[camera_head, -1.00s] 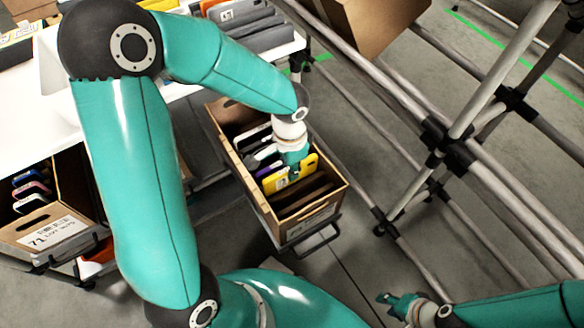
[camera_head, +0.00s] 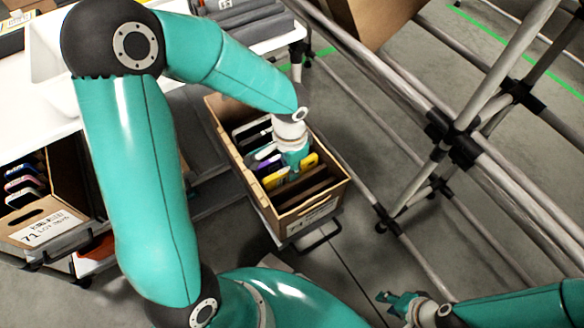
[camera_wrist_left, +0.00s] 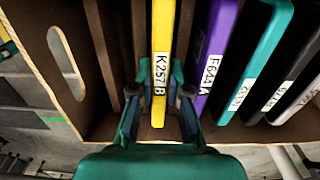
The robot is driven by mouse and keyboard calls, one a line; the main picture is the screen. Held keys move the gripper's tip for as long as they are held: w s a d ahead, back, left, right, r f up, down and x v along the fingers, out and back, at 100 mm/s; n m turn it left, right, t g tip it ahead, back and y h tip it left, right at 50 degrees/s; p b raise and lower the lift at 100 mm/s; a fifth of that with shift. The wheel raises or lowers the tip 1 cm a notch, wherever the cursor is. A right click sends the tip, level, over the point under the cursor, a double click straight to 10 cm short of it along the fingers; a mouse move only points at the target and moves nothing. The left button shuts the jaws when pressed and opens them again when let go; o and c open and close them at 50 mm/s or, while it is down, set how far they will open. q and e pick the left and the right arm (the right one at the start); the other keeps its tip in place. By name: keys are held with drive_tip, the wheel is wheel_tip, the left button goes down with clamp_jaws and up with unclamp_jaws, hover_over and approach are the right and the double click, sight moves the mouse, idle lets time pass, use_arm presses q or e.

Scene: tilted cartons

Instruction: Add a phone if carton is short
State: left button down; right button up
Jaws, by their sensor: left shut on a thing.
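A brown carton (camera_head: 322,206) stands tilted on a dark rack below the white table, with several phones in a row inside it. My left gripper (camera_head: 291,172) reaches down into it. In the left wrist view my left gripper (camera_wrist_left: 160,108) is shut on a yellow phone (camera_wrist_left: 161,62) labelled K257B, standing upright between the fingers. The phone's yellow edge also shows in the head view (camera_head: 308,163). A purple phone (camera_wrist_left: 216,58) and a teal phone (camera_wrist_left: 256,58) stand beside it. My right gripper (camera_head: 392,298) is low at the right, apart from the carton; its finger gap is too small to judge.
Brown dividers (camera_wrist_left: 112,45) fill the carton's end beside the yellow phone. Another carton (camera_head: 48,228), marked 71, holds phones at the left. A grey pipe frame (camera_head: 440,130) stands close on the right. The white table (camera_head: 30,115) is behind my left arm.

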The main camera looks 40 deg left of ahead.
use_arm(q)
drive_tip(key=shift+f, duration=0.25)
idle(0.3)
idle(0.4)
drive_tip(key=c, duration=1.1)
unclamp_jaws()
drive_tip(key=shift+r, duration=0.1)
wheel_tip(320, 180, up, 12)
drive_tip(key=shift+f, duration=0.1)
wheel_tip(320, 180, up, 7)
drive_tip(key=p, duration=0.6)
